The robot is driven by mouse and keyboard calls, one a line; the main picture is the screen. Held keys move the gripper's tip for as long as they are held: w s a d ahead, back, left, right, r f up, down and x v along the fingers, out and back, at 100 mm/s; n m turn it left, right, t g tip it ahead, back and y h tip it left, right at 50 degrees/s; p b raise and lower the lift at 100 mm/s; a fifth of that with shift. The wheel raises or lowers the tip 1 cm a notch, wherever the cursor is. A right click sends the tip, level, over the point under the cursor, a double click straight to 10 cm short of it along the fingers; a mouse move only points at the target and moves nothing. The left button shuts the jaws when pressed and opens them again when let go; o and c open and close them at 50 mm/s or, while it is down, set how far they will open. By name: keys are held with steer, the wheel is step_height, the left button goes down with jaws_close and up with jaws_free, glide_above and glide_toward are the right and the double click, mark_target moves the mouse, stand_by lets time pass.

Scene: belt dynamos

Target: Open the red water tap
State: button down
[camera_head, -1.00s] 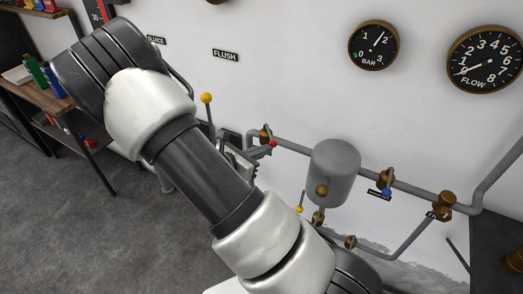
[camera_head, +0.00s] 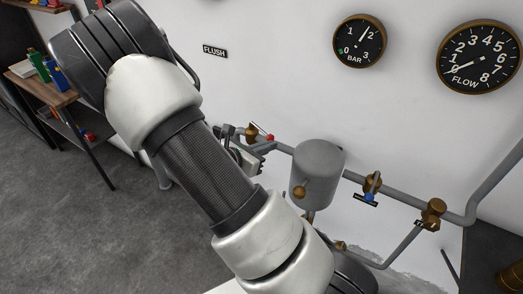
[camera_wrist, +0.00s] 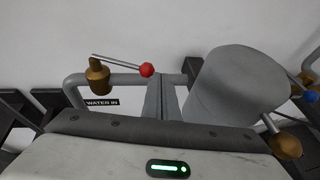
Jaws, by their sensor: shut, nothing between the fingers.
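The red water tap is a brass valve with a thin metal lever ending in a red ball. In the head view its brass body (camera_head: 251,131) and red ball (camera_head: 270,138) show just beyond my forearm. In the wrist view the brass body (camera_wrist: 98,77) is left of centre above a "WATER IN" label (camera_wrist: 102,102). Its lever runs right, roughly along the pipe, to the red ball (camera_wrist: 147,70). My gripper (camera_wrist: 168,80) is shut and empty, its fingertips just below and right of the ball. Contact cannot be told. In the head view my forearm partly hides my gripper.
A grey tank (camera_head: 318,172) stands right of the tap, with a blue-handled valve (camera_head: 371,187) farther along the pipe. BAR (camera_head: 359,41) and FLOW (camera_head: 479,57) gauges hang above; FLOW reads about zero. A wooden shelf unit (camera_head: 75,97) stands left. The floor between is bare.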

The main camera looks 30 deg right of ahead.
steer(key=shift+w+d+b, duration=0.1)
steer(key=shift+d+b, duration=0.65)
steer(key=shift+d, duration=1.15)
